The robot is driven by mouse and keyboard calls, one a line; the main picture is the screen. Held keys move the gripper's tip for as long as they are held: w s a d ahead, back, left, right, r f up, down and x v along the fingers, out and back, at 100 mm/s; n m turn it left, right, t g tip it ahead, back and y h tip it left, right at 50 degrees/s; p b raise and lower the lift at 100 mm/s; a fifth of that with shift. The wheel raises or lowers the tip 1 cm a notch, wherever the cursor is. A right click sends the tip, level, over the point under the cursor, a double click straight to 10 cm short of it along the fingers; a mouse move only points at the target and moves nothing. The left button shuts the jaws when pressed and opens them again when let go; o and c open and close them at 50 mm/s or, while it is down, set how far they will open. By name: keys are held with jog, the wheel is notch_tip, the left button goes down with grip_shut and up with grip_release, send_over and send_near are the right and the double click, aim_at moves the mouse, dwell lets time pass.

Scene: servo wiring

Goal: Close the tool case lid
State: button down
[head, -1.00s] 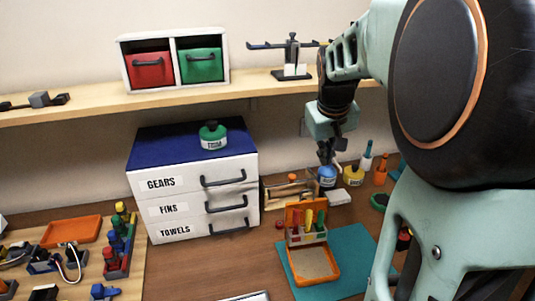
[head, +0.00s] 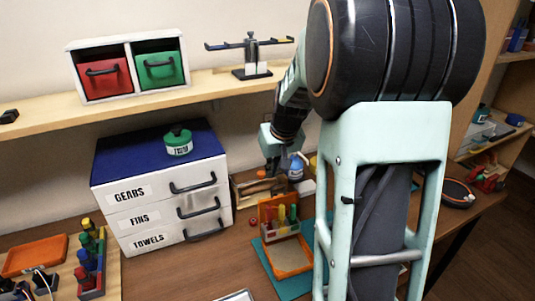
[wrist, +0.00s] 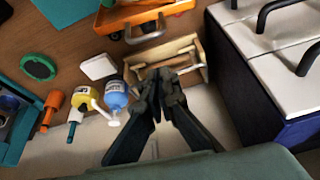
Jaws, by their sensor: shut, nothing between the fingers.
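The orange tool case (head: 290,259) lies on the teal mat on the workbench. Its lid (head: 268,207) stands open and upright at the back, behind a rack of several coloured-handled tools (head: 284,222). My gripper (head: 273,168) is behind the case near the wall, raised above the bench and apart from the lid. In the wrist view my gripper (wrist: 158,76) has its fingers together and empty, in front of a small wooden box.
The white drawer unit (head: 160,207) with a blue top stands left of the case. A wooden box (wrist: 170,62), a blue bottle (wrist: 116,96), a yellow bottle (wrist: 82,98) and a white block (wrist: 98,66) sit behind the case. A shelf (head: 140,104) runs above.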

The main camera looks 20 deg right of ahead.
jog(key=s, duration=0.3)
jog(key=shift+s+a+r, duration=0.1)
jog(key=shift+s+r, duration=0.15)
jog(key=shift+s, duration=0.05)
jog(key=shift+s+f, duration=0.1)
jog(key=shift+s+f+b, duration=0.1)
jog(key=shift+f+b, duration=0.05)
jog(key=shift+b, duration=0.2)
